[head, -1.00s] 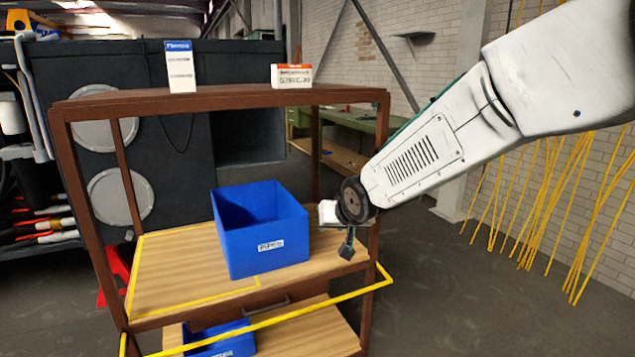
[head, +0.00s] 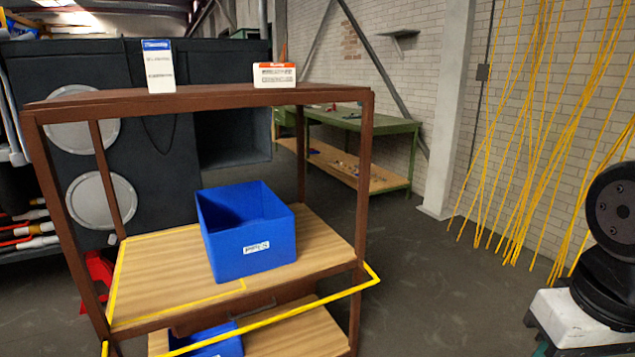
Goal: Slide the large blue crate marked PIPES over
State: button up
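The large blue crate (head: 268,245) stands upright on the right part of the cart's wooden middle shelf (head: 160,265). It is open at the top and looks empty inside. A small white label is on its front face, too blurred to read surely. A yellow outline is marked on the shelf to the left of the crate. Part of my arm shows at the right edge of the head view, well apart from the crate. My gripper's fingers are not in view.
A yellow rail (head: 300,317) runs along the cart's front. Another blue bin (head: 215,345) sits on the lower shelf. Two small boxes, one blue and white (head: 158,68) and one orange and white (head: 275,75), stand on the top. A green workbench (head: 365,125) is behind. Floor right of the cart is clear.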

aim_at(247, 230)
jog(key=z, duration=0.4)
jog(key=k, duration=0.55)
jog(key=z, duration=0.75)
jog(key=i, duration=3.45)
jog(key=u, duration=0.9)
jog(key=i, duration=0.8)
jog(key=u, duration=1.65)
jog(key=i, duration=0.9)
jog(key=u, duration=0.8)
